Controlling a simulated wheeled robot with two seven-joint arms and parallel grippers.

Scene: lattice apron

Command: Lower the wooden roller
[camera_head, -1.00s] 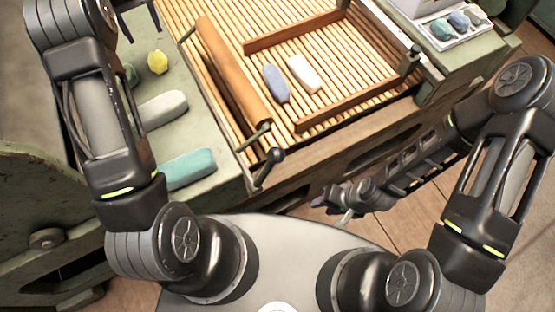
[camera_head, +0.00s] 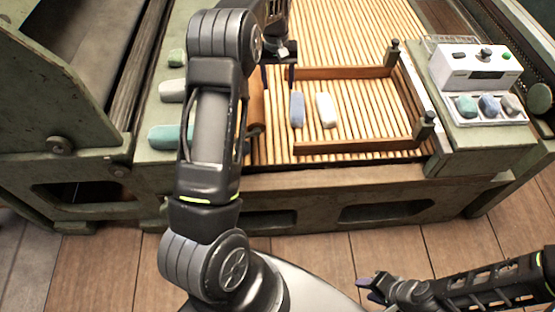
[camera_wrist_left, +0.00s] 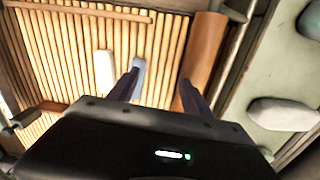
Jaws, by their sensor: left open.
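The wooden roller (camera_head: 257,104) is a brown cylinder at the left end of the slatted bed, partly hidden behind my left arm in the head view. In the left wrist view the roller (camera_wrist_left: 204,48) runs beyond the right finger, whose tip overlaps its near part in the picture. My left gripper (camera_head: 279,76) is open above the slats, with nothing between its fingers; the left wrist view shows its two fingers (camera_wrist_left: 158,90) spread. I cannot tell whether a finger touches the roller. My right gripper (camera_head: 372,286) is low over the floor, away from the bed, its jaws unclear.
A blue bar (camera_head: 297,109) and a white bar (camera_head: 326,110) lie on the slats between wooden rails (camera_head: 355,146). Green and grey pieces lie on the left ledge (camera_head: 150,115). A white device (camera_head: 470,66) and a tray of stones stand at right.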

